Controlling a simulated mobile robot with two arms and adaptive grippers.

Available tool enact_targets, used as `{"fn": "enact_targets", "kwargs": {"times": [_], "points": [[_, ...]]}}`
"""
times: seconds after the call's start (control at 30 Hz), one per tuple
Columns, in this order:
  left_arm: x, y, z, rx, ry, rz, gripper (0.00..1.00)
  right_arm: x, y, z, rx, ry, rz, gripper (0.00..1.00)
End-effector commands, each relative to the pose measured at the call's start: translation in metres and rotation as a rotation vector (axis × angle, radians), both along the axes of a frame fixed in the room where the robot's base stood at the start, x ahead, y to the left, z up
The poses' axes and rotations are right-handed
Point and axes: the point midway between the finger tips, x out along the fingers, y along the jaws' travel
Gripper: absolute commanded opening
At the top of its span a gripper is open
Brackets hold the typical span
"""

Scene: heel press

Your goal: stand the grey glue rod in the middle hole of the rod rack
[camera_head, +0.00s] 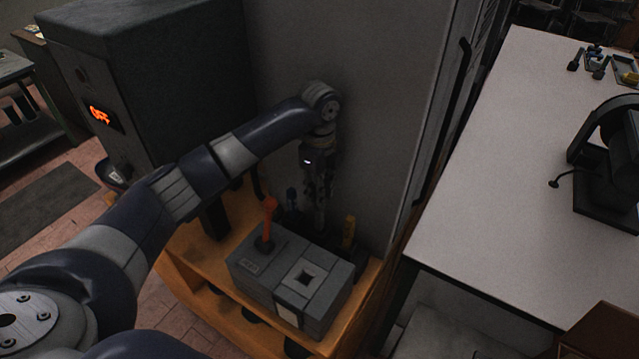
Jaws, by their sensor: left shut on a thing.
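My left gripper (318,188) points down above the back of an orange-brown bench. It is shut on the grey glue rod (320,217), which hangs about upright below the fingers. The dark rod rack (364,267) seems to stand behind a grey block and is mostly hidden and in shadow. A blue rod (291,197) stands left of the grey rod and a yellow rod (349,230) stands right of it. The middle hole and the rod's lower end are hidden, so I cannot tell whether the rod is in the hole. My right gripper is out of view.
The grey block (263,281) has a square opening and an orange upright piece (268,220), close in front of the rod. A grey wall (385,120) rises behind. A dark cabinet (150,80) stands left and a white table (520,180) right.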

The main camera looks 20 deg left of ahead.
Motion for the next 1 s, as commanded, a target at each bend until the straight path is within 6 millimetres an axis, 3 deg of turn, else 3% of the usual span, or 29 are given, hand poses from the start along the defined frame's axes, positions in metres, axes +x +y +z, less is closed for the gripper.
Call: {"fn": "enact_targets", "kwargs": {"times": [0.5,1.0], "points": [[0.000,-0.001,-0.033,-0.001,0.000,-0.002,0.00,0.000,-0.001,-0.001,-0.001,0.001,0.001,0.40],[0.000,-0.001,-0.039,0.000,-0.001,-0.002,0.00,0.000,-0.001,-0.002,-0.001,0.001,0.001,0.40]]}}
